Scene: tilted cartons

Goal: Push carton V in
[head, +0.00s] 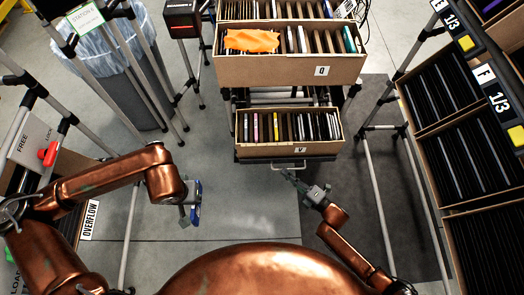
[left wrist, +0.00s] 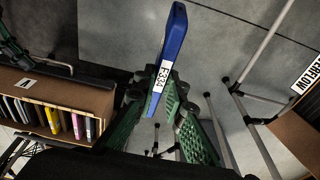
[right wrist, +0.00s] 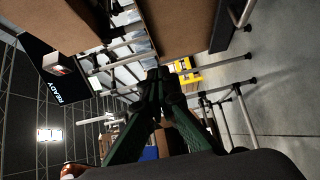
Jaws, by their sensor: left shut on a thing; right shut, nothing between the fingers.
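Carton V (head: 290,151), a brown carton with a small white label and a row of dark, pink and yellow files, sits on a low pulled-out shelf below carton Q. It also shows at the left of the left wrist view (left wrist: 60,104). My right gripper (head: 288,176) is shut and empty, just in front of the shelf's handle (head: 288,165); I cannot tell whether they touch. It shows shut in the right wrist view (right wrist: 164,82). My left gripper (head: 191,205) is shut on a blue case (left wrist: 172,45) with a white label, left of carton V and apart from it.
Carton Q (head: 290,70) stands above and behind, with an orange cloth (head: 251,41) on its files. A rack of cartons (head: 470,140) stands at the right. A bin (head: 120,75) and an overflow carton (head: 88,222) are at the left. The floor between is clear.

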